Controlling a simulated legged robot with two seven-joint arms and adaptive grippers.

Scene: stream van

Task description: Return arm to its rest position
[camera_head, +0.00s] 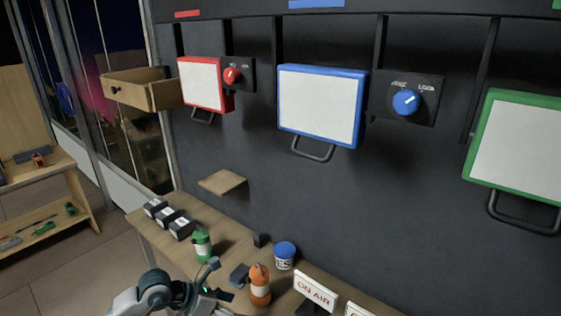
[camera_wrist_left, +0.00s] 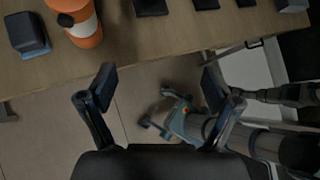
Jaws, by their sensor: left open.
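My left gripper (camera_head: 221,281) is at the bottom of the head view, over or near the front edge of the wooden counter (camera_head: 150,232). It is open and empty. In the left wrist view its two fingers (camera_wrist_left: 158,85) stand wide apart, with the floor and parts of my own body showing below. An orange bottle with a white band (camera_head: 260,287) stands just right of the gripper in the head view. The bottle also shows at the top left of the left wrist view (camera_wrist_left: 84,30), apart from the fingers. My right gripper is not in view.
On the counter are a green bottle (camera_head: 202,245), a blue-and-white can (camera_head: 285,255), dark boxes (camera_head: 168,217) and an ON AIR sign (camera_head: 315,289). Red (camera_head: 203,83), blue (camera_head: 320,105) and green (camera_head: 520,140) framed panels line the wall. An open drawer (camera_head: 150,90) juts out at left.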

